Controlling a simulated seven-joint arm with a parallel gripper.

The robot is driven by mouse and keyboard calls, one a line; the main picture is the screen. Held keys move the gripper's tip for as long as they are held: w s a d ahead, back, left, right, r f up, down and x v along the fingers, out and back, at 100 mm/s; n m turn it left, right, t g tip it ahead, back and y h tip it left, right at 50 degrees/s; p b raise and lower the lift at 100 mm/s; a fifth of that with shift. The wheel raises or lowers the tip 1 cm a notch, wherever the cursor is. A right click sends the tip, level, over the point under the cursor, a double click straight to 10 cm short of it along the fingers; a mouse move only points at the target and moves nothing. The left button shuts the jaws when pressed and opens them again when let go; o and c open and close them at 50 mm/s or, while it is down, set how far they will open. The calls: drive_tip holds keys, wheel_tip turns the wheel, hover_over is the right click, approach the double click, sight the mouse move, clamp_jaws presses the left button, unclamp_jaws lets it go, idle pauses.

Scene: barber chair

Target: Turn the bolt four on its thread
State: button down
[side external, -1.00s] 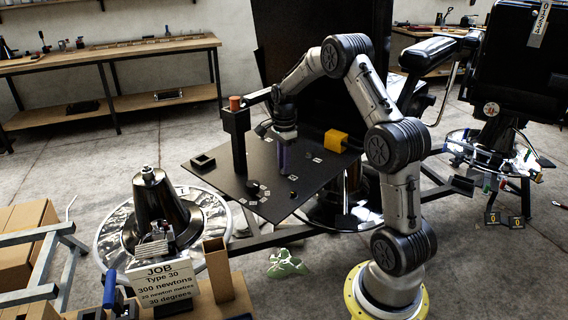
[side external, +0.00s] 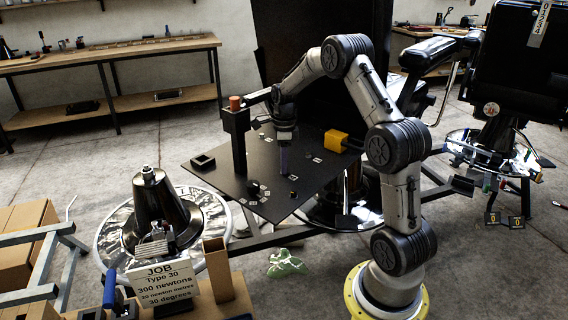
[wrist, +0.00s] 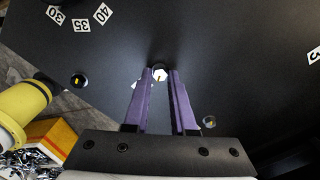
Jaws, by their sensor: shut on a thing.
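A black plate (side external: 225,178) with small white number tags lies tilted in the picture under my arm. My gripper (side external: 283,172) points down at the plate, its purple fingers close to the surface. In the wrist view, the fingertips of my gripper (wrist: 161,76) are shut on a pale hex bolt head (wrist: 160,73) with a yellow mark. The bolt's thread is hidden. Another bolt (wrist: 78,80) with a yellow mark sits to the left, and one more (wrist: 208,122) sits right of the fingers. No bolt's own number is readable.
A black post (side external: 239,145) with an orange top stands on the plate left of my gripper. A yellow block (side external: 336,141) is at the right edge. A black open box (side external: 202,161) sits at the left corner. A job sign (side external: 165,285) stands in front.

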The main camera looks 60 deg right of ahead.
drive_tip(key=shift+r, duration=0.1)
drive_tip(key=c, duration=0.7)
unclamp_jaws()
drive_tip(key=shift+c, duration=0.2)
wheel_tip(320, 180, up, 14)
